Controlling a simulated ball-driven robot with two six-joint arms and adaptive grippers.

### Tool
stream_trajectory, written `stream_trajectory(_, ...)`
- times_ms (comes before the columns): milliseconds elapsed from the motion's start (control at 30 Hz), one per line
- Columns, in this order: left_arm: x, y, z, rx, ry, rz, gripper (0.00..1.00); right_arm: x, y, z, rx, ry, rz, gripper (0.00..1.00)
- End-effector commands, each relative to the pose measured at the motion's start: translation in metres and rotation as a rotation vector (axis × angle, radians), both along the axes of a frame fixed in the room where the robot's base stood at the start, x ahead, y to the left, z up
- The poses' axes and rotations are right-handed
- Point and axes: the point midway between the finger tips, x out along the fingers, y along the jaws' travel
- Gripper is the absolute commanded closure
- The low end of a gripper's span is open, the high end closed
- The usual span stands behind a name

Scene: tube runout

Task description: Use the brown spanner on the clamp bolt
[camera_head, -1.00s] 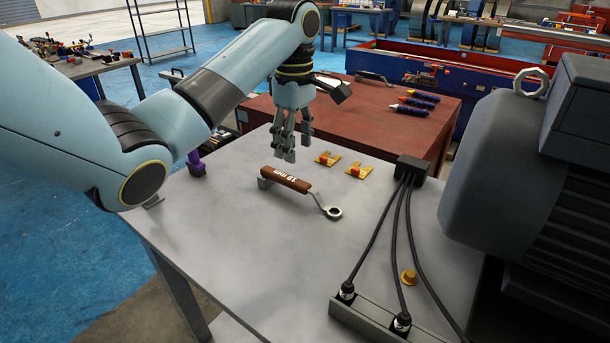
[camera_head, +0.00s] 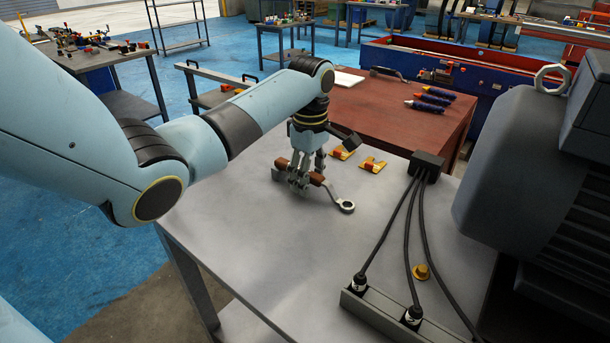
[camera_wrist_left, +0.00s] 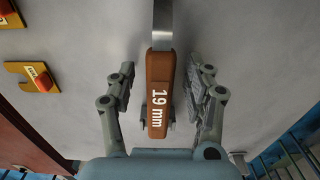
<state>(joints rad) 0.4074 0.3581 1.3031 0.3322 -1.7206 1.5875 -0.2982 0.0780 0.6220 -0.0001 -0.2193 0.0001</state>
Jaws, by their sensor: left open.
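The brown spanner lies on the grey table, its ring end (camera_head: 346,206) pointing to the lower right in the head view. In the left wrist view its brown handle (camera_wrist_left: 160,90) reads "19 mm". My left gripper (camera_head: 303,183) is down over the handle, and its open fingers (camera_wrist_left: 160,98) stand on either side with gaps between them and the handle. The fingers hide part of the handle in the head view. I cannot make out the clamp bolt for certain. My right gripper is not in view.
Two yellow plates with red parts (camera_head: 372,165) lie behind the spanner. Black cables run from a black block (camera_head: 427,165) to a grey rail (camera_head: 385,318). A brass flanged piece (camera_head: 421,272) lies near them. A large grey motor (camera_head: 520,170) stands at right. The table's front left is clear.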

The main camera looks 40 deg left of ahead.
Motion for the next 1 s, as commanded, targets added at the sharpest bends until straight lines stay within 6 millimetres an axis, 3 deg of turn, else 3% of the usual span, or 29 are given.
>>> stream_trajectory(67, 0.0, 0.0, 0.0, 0.0, 0.0, 0.0, 0.52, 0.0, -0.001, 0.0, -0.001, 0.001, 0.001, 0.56)
stream_trajectory(433, 0.0, 0.0, 0.001, 0.0, 0.0, 0.0, 1.0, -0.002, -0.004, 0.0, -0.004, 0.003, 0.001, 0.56)
stream_trajectory(833, 0.0, 0.0, 0.002, 0.001, -0.001, 0.0, 1.0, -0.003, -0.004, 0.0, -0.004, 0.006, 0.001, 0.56)
stream_trajectory(1000, 0.001, 0.001, 0.015, 0.001, -0.004, -0.001, 1.0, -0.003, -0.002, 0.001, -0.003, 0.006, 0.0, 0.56)
